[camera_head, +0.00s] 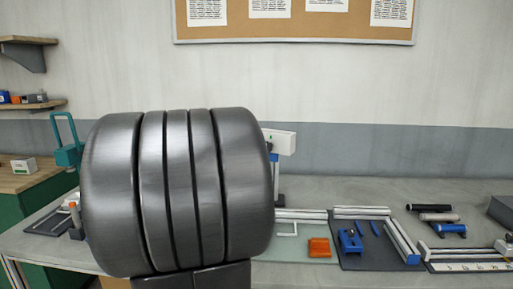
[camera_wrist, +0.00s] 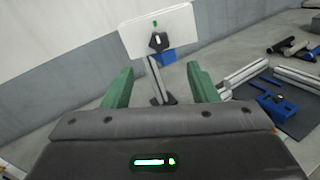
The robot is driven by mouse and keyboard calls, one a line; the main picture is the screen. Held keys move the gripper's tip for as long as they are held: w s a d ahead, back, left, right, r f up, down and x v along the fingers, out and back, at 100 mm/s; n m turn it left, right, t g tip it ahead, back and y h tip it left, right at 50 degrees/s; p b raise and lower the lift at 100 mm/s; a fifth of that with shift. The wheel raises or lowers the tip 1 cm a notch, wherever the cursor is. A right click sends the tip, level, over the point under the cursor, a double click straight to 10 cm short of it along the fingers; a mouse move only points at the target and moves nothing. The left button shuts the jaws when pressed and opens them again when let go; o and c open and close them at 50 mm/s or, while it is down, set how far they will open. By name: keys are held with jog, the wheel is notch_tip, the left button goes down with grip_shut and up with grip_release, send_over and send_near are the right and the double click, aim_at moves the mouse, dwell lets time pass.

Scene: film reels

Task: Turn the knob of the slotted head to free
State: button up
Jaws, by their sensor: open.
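A white head (camera_wrist: 178,25) stands on a grey post in the wrist view, ahead of my gripper. A black knob (camera_wrist: 159,42) with a pale stripe sits on its face, below a small green mark. A blue part shows under the head. My gripper (camera_wrist: 159,70) is open and empty, its two green fingers apart on either side of the post in the picture, with the knob beyond and above the tips. In the head view the white head (camera_head: 281,141) shows only partly behind my large grey arm link, which hides my gripper; the knob cannot be made out there.
A teal device (camera_head: 68,148) stands at the left. A wall rises behind the bench.

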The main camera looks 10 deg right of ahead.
jog(key=p+x, duration=0.1)
jog(key=x, duration=1)
jog(key=shift+p, duration=0.35)
jog(key=shift+a, duration=0.15)
jog(key=c, duration=1)
jog(key=shift+o, duration=0.2)
